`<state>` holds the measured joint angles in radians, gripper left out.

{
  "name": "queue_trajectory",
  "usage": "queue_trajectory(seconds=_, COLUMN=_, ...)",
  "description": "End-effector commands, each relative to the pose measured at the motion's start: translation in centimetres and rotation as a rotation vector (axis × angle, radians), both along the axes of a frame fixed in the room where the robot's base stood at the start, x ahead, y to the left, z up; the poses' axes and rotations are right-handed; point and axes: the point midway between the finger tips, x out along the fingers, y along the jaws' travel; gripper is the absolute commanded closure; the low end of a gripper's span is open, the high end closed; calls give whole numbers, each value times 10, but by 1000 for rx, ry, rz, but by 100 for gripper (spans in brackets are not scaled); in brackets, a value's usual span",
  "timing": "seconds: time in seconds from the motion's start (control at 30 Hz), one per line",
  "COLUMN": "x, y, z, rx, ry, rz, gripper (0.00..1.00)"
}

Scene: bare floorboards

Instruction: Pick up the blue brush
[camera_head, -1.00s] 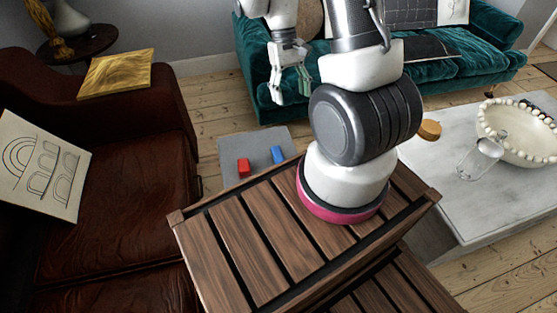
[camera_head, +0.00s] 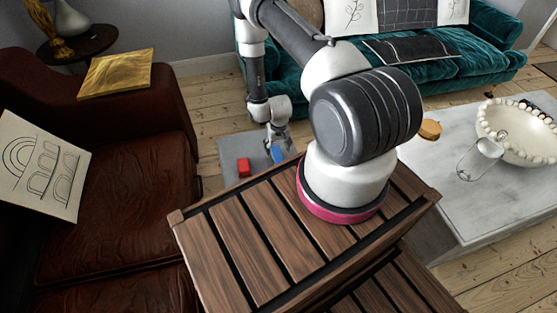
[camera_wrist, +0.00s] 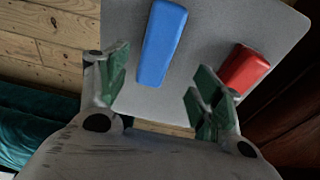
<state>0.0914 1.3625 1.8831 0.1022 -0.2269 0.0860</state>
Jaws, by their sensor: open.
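The blue brush (camera_wrist: 162,45) is a plain blue block lying on a grey board. In the wrist view it lies just beyond and between my two green-padded fingers, nearer the left one. In the head view the blue brush (camera_head: 278,154) shows below my gripper (camera_head: 277,140), partly covered by it. My gripper (camera_wrist: 158,88) is open, with nothing between its fingertips. I cannot tell the exact height of the fingers above the brush.
A red block (camera_wrist: 244,68) lies on the grey board (camera_wrist: 208,40) beside the brush; it also shows in the head view (camera_head: 243,167). A brown sofa (camera_head: 130,210) stands left, a pale low table (camera_head: 450,190) right, and a teal sofa (camera_head: 440,55) behind.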

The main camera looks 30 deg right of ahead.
Motion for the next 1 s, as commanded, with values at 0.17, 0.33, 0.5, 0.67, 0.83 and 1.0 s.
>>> queue_trajectory(seconds=0.17, x=0, y=-1, z=-22, rx=1, ry=2, rz=-2, gripper=34)
queue_trajectory(seconds=0.33, x=-2, y=-5, z=-47, rx=1, ry=3, rz=-2, gripper=34)
queue_trajectory(seconds=0.5, x=1, y=-6, z=-69, rx=1, ry=2, rz=-1, gripper=34)
queue_trajectory(seconds=0.67, x=2, y=-6, z=-73, rx=1, ry=3, rz=-2, gripper=34)
queue_trajectory(seconds=0.83, x=1, y=-6, z=-73, rx=1, ry=3, rz=-2, gripper=43)
queue_trajectory(seconds=1.0, x=1, y=-6, z=-72, rx=1, ry=3, rz=-2, gripper=74)
